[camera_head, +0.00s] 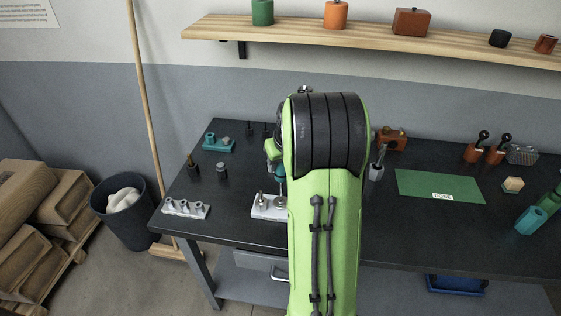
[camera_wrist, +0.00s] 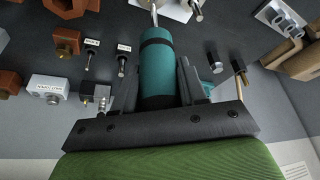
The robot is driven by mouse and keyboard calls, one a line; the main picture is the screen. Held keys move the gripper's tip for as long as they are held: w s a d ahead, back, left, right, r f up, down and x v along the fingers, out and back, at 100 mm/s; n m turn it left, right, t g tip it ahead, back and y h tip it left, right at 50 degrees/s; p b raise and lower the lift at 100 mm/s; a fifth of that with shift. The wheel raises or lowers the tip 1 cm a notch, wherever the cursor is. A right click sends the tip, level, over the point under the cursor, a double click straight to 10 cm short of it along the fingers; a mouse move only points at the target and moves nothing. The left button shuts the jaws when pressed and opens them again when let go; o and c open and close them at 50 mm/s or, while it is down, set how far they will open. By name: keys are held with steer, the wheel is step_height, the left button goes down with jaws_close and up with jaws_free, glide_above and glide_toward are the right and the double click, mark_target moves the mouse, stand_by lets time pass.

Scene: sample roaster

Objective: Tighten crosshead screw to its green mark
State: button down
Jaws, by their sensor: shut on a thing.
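My gripper (camera_wrist: 160,75) is shut on the teal handle of a screwdriver (camera_wrist: 158,65) with a black band. Its metal shaft points away from me, toward the white block (camera_wrist: 178,10) at the top of the wrist view. In the head view my arm hides most of the gripper, and a bit of the teal tool (camera_head: 281,186) shows above the white block (camera_head: 262,213). Screws (camera_head: 262,199) stand on that block. I cannot tell which is the crosshead screw, or whether the tip touches it. No green mark can be made out.
The dark workbench (camera_head: 235,228) also bears a grey block with several posts (camera_head: 186,209), a teal block (camera_head: 218,143) and a green mat (camera_head: 440,186) at the right. A shelf (camera_head: 270,29) runs above. A wooden pole (camera_head: 146,100) stands at the left.

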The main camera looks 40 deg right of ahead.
steer(key=shift+f, duration=0.15)
steer(key=shift+f+b, duration=0.35)
steer(key=shift+b, duration=0.1)
steer(key=shift+f+b, duration=0.5)
steer(key=shift+f, duration=0.15)
steer(key=m+h, duration=0.1)
steer(key=m, duration=0.2)
steer(key=shift+m+g, duration=0.4)
steer(key=shift+m+h, duration=0.3)
steer(key=shift+m, duration=0.3)
steer(key=m+g, duration=0.1)
steer(key=m, duration=0.1)
steer(key=shift+s+d+m+h, duration=0.1)
steer(key=shift+d+m+h, duration=0.05)
steer(key=shift+m+h, duration=0.25)
